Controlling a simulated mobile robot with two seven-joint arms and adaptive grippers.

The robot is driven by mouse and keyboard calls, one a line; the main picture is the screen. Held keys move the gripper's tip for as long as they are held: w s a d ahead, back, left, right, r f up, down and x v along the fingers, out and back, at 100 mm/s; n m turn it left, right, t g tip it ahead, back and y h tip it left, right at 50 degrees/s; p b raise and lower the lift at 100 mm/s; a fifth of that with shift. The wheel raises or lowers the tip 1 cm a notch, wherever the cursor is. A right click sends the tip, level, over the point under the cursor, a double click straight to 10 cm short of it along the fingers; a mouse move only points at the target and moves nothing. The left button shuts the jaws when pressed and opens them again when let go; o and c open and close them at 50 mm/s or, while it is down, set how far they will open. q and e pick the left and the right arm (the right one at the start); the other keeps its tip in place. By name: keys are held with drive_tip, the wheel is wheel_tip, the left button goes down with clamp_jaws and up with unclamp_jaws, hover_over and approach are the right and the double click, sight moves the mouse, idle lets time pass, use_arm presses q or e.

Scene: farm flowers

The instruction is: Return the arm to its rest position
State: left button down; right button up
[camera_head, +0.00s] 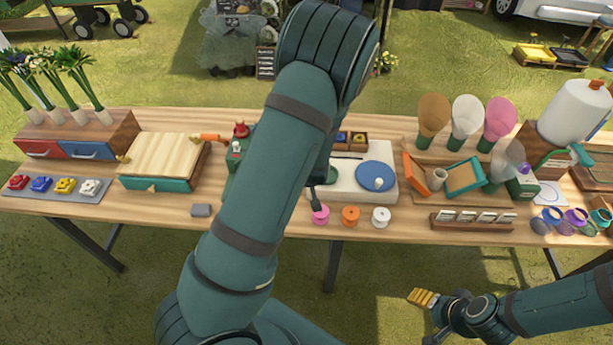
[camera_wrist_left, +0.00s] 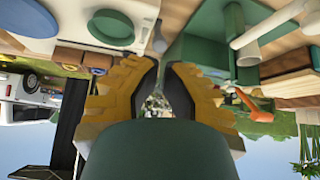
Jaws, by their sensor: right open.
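My left arm (camera_head: 265,170) rises from the lower middle of the head view and reaches over the wooden table. It hides the middle of the table, and its gripper is behind it there. In the left wrist view the yellow fingers of my left gripper (camera_wrist_left: 160,65) show with their tips close together. I cannot tell whether they touch or hold anything. My right arm (camera_head: 560,300) comes in low from the right. My right gripper (camera_head: 421,316) is open and empty, in front of the table and over the grass.
The wooden table (camera_head: 385,230) carries a blue disc (camera_head: 375,176), pink, orange and white spools, flower stems on a drawer box (camera_head: 80,135), a light-topped box (camera_head: 165,155), cones and a large white bottle (camera_head: 575,110). Grass in front of the table is clear around my right gripper.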

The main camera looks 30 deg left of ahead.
use_arm(q)
drive_tip(key=shift+w+a, duration=0.1)
idle(0.4)
drive_tip(key=s+d+f+m+g+h+b, duration=0.1)
drive_tip(key=s+d+f+m+h+b, duration=0.1)
drive_tip(key=s+d+f+h+b, duration=0.2)
drive_tip(key=s+d+f+m+g+h+b, duration=0.2)
drive_tip(key=s+d+f+b, duration=0.4)
drive_tip(key=s+d+f, duration=0.5)
drive_tip(key=d+f+m+h, duration=0.1)
drive_tip(key=d+f+h, duration=0.1)
drive_tip(key=d, duration=0.4)
drive_tip(key=shift+d, duration=0.35)
